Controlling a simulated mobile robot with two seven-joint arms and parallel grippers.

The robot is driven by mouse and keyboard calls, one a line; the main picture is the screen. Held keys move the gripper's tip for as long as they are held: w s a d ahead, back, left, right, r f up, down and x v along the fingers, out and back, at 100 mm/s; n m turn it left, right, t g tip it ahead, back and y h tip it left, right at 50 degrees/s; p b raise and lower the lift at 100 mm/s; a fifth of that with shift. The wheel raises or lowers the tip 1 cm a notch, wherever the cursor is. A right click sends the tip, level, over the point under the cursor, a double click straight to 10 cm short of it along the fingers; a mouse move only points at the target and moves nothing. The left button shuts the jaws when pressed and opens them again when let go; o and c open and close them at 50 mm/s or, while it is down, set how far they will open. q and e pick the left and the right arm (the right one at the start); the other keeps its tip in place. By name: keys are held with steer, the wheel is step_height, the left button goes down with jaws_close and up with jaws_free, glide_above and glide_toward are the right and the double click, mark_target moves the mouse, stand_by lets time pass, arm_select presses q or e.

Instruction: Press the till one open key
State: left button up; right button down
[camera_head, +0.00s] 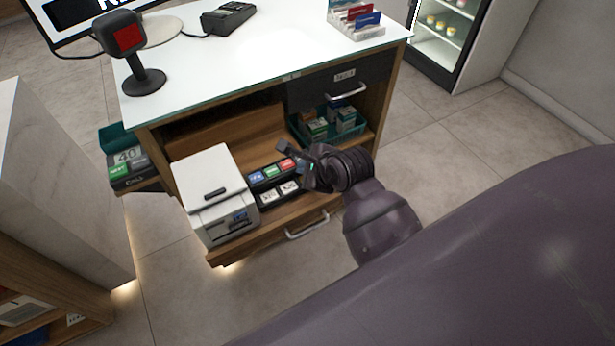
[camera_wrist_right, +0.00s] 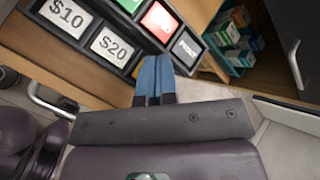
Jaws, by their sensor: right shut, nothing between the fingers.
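The key block (camera_head: 275,181) sits on the open lower shelf of the counter, beside a white printer. It has blue, green (camera_head: 271,171) and red (camera_head: 287,165) keys in one row and white $10 and $20 keys in front. In the right wrist view the red key (camera_wrist_right: 160,21) and a dark key (camera_wrist_right: 187,48) with small light lettering, too blurred to read, lie just beyond my fingertips. My right gripper (camera_head: 306,171) is shut and empty at the right end of the block; its blue fingers (camera_wrist_right: 155,76) overlap the block's edge. I cannot tell whether they touch. My left gripper is out of view.
The white printer (camera_head: 213,193) stands left of the keys. A green bin of boxes (camera_head: 328,126) is at the right behind my gripper. The glass countertop (camera_head: 240,50) overhangs the shelf, with a scanner (camera_head: 131,50) on it. A drawer handle (camera_head: 307,225) is below.

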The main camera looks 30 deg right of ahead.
steer(key=shift+f, duration=0.25)
steer(key=shift+f, duration=0.2)
